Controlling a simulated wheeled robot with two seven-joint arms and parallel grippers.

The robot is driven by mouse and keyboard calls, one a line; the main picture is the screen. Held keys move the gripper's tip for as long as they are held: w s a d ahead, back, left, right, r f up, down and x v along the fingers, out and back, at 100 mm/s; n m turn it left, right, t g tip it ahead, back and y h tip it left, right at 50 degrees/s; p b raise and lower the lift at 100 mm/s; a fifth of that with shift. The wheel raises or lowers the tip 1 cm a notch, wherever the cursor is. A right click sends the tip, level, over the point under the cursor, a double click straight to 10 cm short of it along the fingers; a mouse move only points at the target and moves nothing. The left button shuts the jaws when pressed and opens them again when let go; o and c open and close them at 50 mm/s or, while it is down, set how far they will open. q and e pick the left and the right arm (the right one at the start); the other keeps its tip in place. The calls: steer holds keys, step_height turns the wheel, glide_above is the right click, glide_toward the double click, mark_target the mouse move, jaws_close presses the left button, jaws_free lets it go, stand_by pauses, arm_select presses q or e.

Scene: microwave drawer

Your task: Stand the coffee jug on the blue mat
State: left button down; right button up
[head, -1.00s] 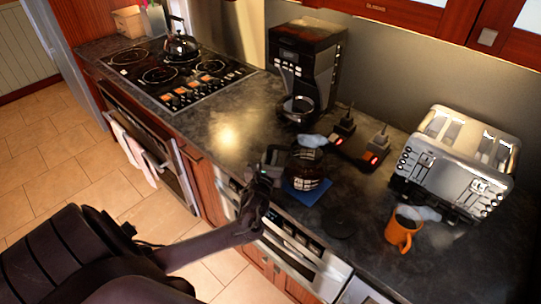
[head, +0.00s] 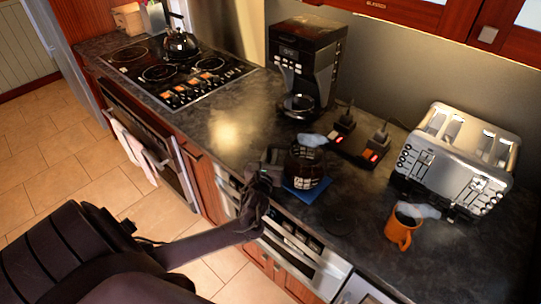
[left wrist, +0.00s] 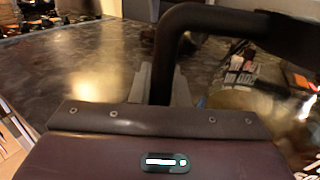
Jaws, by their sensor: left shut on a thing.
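The coffee jug (head: 304,168) is a dark glass pot at the middle of the counter, at the blue mat (head: 306,194). The mat's front and right parts show below it; I cannot tell whether the jug touches the mat. My left gripper (head: 270,168) is at the jug's left side, shut on its handle. In the left wrist view the black handle (left wrist: 175,60) rises between the fingers, with the glass body (left wrist: 255,110) to the right. My right gripper is not in view.
A coffee maker (head: 305,65) stands behind the jug. Free counter lies left, towards the stove (head: 175,70).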

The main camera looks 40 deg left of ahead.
arm_select(q)
steer(key=shift+r, duration=0.15)
steer(key=shift+f, duration=0.3)
stand_by(0.4)
steer(key=shift+p, duration=0.3)
stand_by(0.4)
steer(key=c, duration=1.3)
jaws_free()
steer(key=shift+f, duration=0.2)
steer(key=b+v, duration=0.1)
steer(key=v, duration=0.7)
steer(key=shift+r, duration=0.15)
steer(key=shift+w, duration=0.1)
